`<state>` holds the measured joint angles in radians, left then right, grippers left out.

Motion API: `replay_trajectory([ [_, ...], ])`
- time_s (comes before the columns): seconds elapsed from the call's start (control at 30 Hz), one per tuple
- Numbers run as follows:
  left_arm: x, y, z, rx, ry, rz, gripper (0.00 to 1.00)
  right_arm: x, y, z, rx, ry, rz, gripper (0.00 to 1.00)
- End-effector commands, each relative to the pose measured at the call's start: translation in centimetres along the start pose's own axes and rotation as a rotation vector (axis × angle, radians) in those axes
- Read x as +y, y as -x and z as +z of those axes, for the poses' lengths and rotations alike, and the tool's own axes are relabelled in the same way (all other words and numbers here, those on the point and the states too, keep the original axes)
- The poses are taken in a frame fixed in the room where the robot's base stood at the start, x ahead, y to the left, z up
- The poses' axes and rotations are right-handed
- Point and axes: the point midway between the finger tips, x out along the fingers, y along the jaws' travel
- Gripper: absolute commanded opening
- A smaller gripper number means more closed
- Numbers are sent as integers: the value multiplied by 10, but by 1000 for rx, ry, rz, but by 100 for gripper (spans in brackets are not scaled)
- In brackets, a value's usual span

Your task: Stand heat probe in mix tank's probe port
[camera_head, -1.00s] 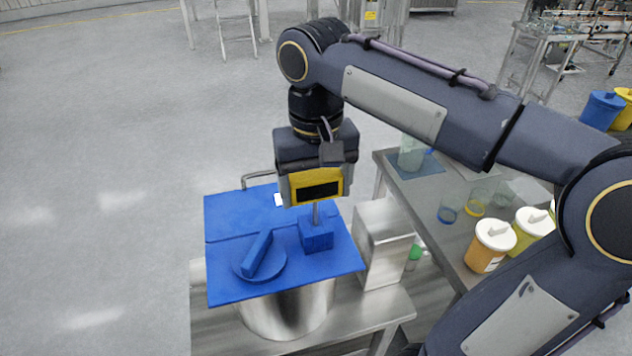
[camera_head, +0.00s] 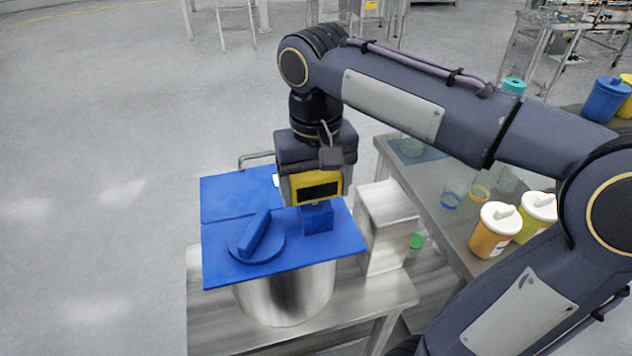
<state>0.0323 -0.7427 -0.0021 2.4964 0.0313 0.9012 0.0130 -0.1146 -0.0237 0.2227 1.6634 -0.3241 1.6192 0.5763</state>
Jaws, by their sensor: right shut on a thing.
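The mix tank (camera_head: 290,295) is a steel pot with a flat blue lid (camera_head: 235,195). A square blue block, the probe port (camera_head: 318,218), stands on the lid's right part. My right gripper (camera_head: 317,203) comes down over this block, pointing straight down, its lower end at the block's top. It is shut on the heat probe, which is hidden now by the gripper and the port. How deep the probe sits cannot be seen. My left gripper is out of view.
A round blue cap with a raised bar handle (camera_head: 257,238) sits on the lid left of the port. A steel box (camera_head: 390,230) stands right of the tank. The side table at right holds white-lidded jars (camera_head: 494,230) and clear beakers (camera_head: 452,195).

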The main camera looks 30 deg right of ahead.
Motion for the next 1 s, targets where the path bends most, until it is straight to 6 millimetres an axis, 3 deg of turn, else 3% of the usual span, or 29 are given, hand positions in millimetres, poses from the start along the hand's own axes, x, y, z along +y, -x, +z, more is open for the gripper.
replay_trajectory([
  [0.43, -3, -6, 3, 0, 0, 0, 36, 0, -10, 0, 1, 0, 0, 49],
  [0.47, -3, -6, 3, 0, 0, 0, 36, 0, -10, 0, 1, 0, 0, 80],
  [0.6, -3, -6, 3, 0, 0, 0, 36, 0, -10, 0, 1, 0, 0, 98],
  [0.87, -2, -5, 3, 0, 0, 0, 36, 0, -9, 0, 0, 0, 0, 100],
  [1.0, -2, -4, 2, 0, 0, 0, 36, 0, 6, -1, 3, 0, -1, 100],
])
